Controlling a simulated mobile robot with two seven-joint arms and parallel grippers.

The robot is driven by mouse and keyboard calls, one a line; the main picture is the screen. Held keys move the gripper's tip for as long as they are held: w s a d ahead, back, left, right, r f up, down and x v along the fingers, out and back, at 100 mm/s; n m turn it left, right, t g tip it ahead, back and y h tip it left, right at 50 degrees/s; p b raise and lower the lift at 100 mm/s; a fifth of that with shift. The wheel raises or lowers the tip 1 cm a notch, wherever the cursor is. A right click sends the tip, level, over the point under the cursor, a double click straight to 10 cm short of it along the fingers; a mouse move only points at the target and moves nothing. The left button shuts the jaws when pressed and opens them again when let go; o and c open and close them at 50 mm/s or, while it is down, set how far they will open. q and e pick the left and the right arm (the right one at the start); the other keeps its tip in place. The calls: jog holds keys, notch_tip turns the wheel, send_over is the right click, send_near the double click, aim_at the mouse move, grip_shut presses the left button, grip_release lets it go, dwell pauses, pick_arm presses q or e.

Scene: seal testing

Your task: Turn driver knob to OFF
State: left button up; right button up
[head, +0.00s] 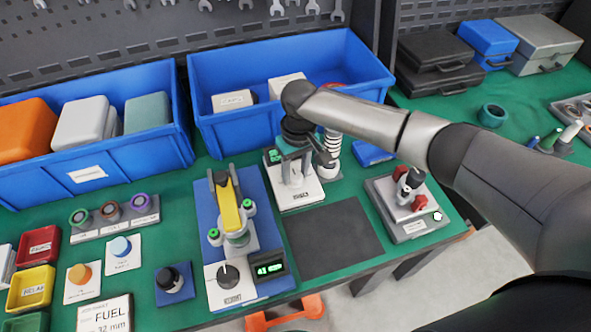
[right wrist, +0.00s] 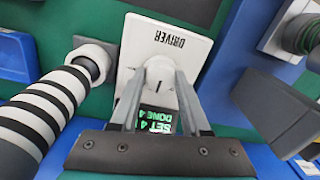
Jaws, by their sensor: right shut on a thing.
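The driver unit is a white panel (head: 302,196) labelled DRIVER, standing near the middle of the green bench; the panel also shows in the right wrist view (right wrist: 172,28). Its pale round driver knob (right wrist: 158,88) carries a short dark pointer mark. A small display (right wrist: 158,118) with green text, which seems to read SET 4 and DONE 4, sits beside the knob. My right gripper (head: 294,168) reaches down over the unit, its two fingers on either side of the knob, shut on it (right wrist: 161,76). In the head view the gripper partly hides the knob. My left gripper is out of view.
A black-and-white striped cylinder (right wrist: 52,105) stands close beside the driver unit. A blue bin (head: 235,120) is behind. A yellow-armed fixture (head: 228,210) stands to the left, a red-handled fixture (head: 408,200) to the right. A dark mat (head: 335,238) in front is bare.

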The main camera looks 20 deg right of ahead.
grip_shut()
jog(key=n+p, duration=0.2)
jog(key=n, duration=0.1)
jog(key=shift+r, duration=0.15)
jog(key=shift+n+p, duration=0.95)
jog(key=shift+n, duration=1.45)
jog(key=shift+a, duration=0.1)
jog(key=o, duration=0.6)
grip_release()
